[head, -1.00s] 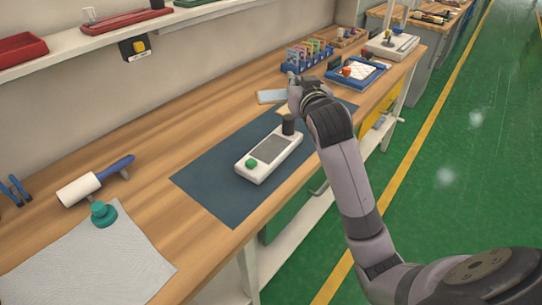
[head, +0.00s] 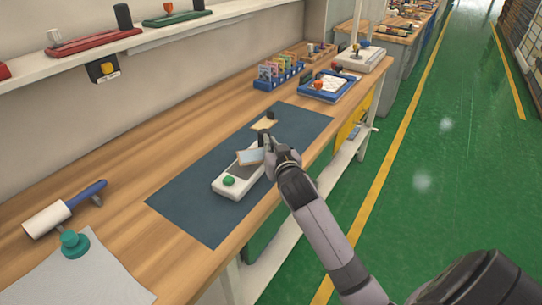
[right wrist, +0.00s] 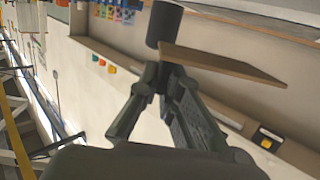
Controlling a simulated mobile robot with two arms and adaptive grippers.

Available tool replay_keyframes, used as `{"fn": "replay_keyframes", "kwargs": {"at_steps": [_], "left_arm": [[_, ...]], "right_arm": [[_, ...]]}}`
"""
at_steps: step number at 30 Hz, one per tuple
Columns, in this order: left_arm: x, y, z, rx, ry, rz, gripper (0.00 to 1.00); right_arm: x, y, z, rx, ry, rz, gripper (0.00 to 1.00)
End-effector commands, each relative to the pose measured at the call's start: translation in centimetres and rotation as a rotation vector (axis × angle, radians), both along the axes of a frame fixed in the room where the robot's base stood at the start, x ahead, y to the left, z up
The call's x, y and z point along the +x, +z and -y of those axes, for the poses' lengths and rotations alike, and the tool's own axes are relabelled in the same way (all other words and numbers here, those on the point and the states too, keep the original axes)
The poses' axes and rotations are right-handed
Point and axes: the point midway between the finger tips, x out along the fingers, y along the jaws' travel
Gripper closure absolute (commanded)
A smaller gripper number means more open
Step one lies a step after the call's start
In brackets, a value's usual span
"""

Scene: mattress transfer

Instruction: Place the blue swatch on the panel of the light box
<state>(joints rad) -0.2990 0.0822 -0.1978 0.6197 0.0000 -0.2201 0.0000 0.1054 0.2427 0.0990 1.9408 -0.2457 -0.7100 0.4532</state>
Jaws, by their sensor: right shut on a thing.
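The blue swatch (head: 250,157), a pale blue card with a tan border, is in my right gripper (head: 268,148) in the head view. It is tilted over the panel (head: 243,171) of the light box; I cannot tell whether it touches. The white light box (head: 219,187) has a green knob and a dark post and lies on the dark mat. In the right wrist view the swatch (right wrist: 225,62) shows as a thin tan board at the tips of my right gripper (right wrist: 168,72), with the dark post (right wrist: 164,22) beside it. My left gripper is not in view.
A tan card (head: 264,123) lies on the dark mat (head: 190,205) beyond the light box. A blue rack (head: 278,76) of coloured cards and a blue tray (head: 325,88) stand farther back. A roller (head: 62,210), teal knob (head: 73,243) and grey cloth (head: 90,278) are at the left.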

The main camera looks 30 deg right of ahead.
Motion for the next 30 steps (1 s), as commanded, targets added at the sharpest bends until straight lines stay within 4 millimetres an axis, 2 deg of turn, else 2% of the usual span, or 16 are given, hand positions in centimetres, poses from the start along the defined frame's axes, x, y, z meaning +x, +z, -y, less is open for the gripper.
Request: {"fn": "replay_keyframes", "kwargs": {"at_steps": [3,6,20,21,30], "left_arm": [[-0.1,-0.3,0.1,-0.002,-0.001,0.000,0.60],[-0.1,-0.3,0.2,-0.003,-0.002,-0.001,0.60],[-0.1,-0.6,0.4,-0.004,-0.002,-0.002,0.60],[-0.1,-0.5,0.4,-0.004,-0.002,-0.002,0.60],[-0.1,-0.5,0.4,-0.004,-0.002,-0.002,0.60]], "right_arm": [[-0.1,-2.3,0.0,0.003,0.000,-0.006,1.00],[0.0,-3.4,0.0,0.001,-0.001,-0.005,1.00],[0.0,-4.2,0.0,0.001,0.000,-0.003,1.00],[0.0,-4.1,0.0,0.001,0.000,-0.002,0.93],[0.0,-4.1,0.0,0.000,0.000,-0.002,0.74]]}}
